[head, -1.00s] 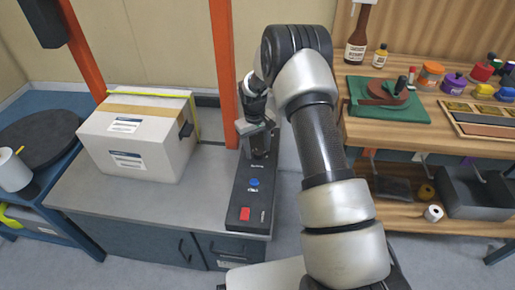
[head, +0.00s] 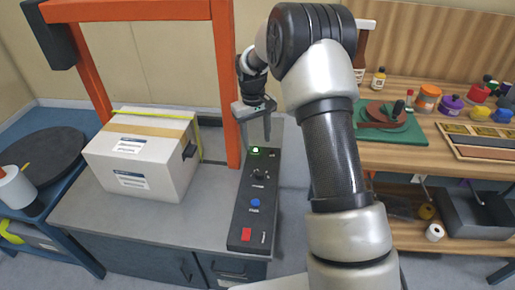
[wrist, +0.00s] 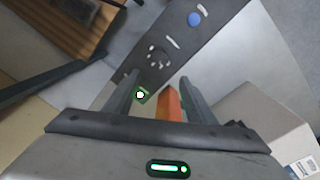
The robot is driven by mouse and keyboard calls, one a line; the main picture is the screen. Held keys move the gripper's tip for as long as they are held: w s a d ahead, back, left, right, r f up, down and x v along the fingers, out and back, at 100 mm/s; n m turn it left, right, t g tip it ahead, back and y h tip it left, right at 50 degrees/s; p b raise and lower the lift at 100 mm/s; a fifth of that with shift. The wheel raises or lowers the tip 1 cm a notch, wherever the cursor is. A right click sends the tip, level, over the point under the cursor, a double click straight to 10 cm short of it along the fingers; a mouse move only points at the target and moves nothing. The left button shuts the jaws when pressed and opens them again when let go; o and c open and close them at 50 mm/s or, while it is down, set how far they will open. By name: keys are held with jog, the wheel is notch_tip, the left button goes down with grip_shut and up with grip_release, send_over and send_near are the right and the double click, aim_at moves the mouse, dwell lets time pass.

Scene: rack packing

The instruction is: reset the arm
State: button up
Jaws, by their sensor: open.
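My gripper (head: 255,143) is open and empty, pointing down above the far end of a black control panel (head: 246,222). In the wrist view its two fingers (wrist: 160,82) are spread, with nothing between them but the panel and an orange post behind. The fingers look apart from the knob. My arm reaches in from the lower right and hides part of the shelf.
A white taped carton (head: 140,160) stands on the grey bench (head: 110,222), left of the orange post (head: 226,90). A wooden shelf (head: 430,155) at right holds a green mat (head: 395,130), bottles and jars. The bench front is clear.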

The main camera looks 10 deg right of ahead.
jog(key=shift+r, duration=0.95)
jog(key=s+r+m+t, duration=0.1)
jog(key=s+r, duration=0.5)
jog(key=r, duration=0.3)
jog(key=s+r+t, duration=0.1)
jog(key=s+r, duration=0.5)
jog(key=r, duration=0.3)
jog(key=s+d+r+m+t, duration=0.1)
jog(key=s+r+m+t, duration=0.15)
jog(key=s, duration=1.95)
notch_tip(320, 180, up, 17)
jog(key=p, duration=1.6)
jog(key=shift+t+y, duration=0.4)
jog(key=shift+t, duration=0.05)
